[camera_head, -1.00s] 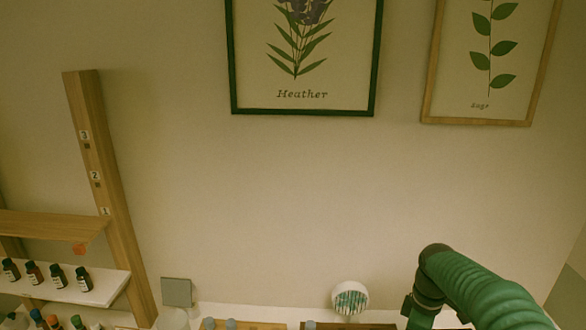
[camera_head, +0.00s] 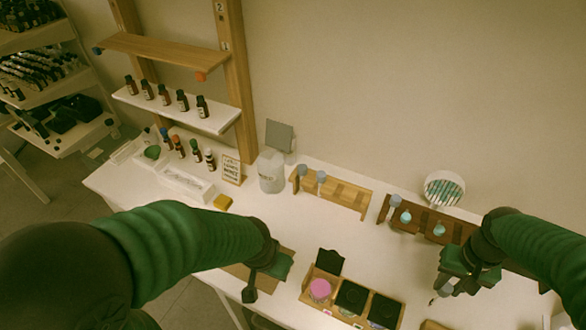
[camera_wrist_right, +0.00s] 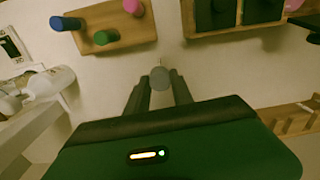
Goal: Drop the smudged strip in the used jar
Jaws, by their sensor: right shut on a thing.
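My right gripper (camera_head: 446,286) is above the right part of the white table. In the right wrist view its fingers (camera_wrist_right: 160,82) are closed on a small grey round-ended piece (camera_wrist_right: 160,77); I cannot tell whether this is the smudged strip. A translucent jar (camera_head: 271,172) with a small unreadable label stands at the table's back, left of the wooden racks; it may be the used jar. A white round holder (camera_head: 444,188) with several pale strips stands at the back right. My left gripper (camera_head: 262,285) is low near the front edge; its jaws are unclear.
A wooden rack (camera_head: 340,194) and a darker rack (camera_head: 420,216) stand along the back. A wooden tray (camera_head: 350,307) with a pink item and dark compartments sits at the front. Bottles line a white shelf (camera_head: 180,108) at left.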

